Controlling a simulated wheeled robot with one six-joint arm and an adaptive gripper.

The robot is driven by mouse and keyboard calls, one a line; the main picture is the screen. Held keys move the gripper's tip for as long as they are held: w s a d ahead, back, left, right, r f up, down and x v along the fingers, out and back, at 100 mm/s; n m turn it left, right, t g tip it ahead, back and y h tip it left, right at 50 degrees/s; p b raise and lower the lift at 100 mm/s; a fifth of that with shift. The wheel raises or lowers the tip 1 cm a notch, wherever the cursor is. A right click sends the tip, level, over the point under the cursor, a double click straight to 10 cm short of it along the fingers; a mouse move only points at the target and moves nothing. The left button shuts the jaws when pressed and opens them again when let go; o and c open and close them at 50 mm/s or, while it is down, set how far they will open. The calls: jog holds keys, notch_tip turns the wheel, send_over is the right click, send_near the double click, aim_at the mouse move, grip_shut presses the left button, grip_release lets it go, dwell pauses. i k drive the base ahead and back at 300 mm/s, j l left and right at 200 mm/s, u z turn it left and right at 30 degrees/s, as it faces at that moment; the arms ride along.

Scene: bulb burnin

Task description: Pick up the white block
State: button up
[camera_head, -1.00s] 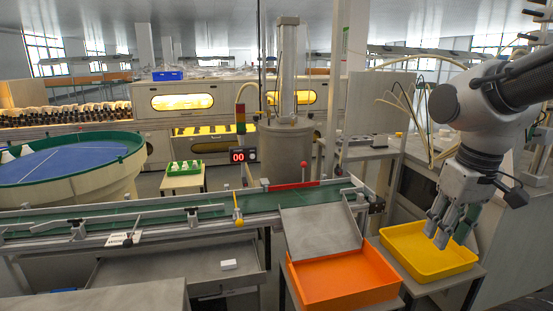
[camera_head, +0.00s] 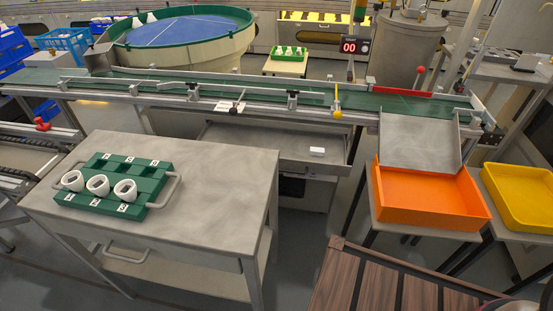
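The white block (camera_head: 317,151) is small and lies on a grey metal shelf or tray (camera_head: 268,140) below the conveyor, near the tray's right part. Nothing touches the block and it is fully in view. My gripper is not in the current view, so its distance from the block and its state do not show.
A grey metal table (camera_head: 215,185) with a green rack (camera_head: 102,190) of white rings stands at the front left. The green conveyor (camera_head: 210,92) runs above and behind the tray. An orange bin (camera_head: 430,205) and yellow bin (camera_head: 525,195) stand right. Grey floor lies between.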

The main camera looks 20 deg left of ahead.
aim_at(317, 151)
jog(key=u, duration=0.45)
jog(key=i+l+u, duration=0.1)
jog(key=u, duration=0.4)
jog(key=l+u, duration=0.1)
jog(key=u, duration=0.35)
jog(key=l+u, duration=0.1)
jog(key=u, duration=0.4)
jog(key=i+l+u, duration=0.15)
jog(key=l, duration=0.55)
jog(key=k, duration=0.05)
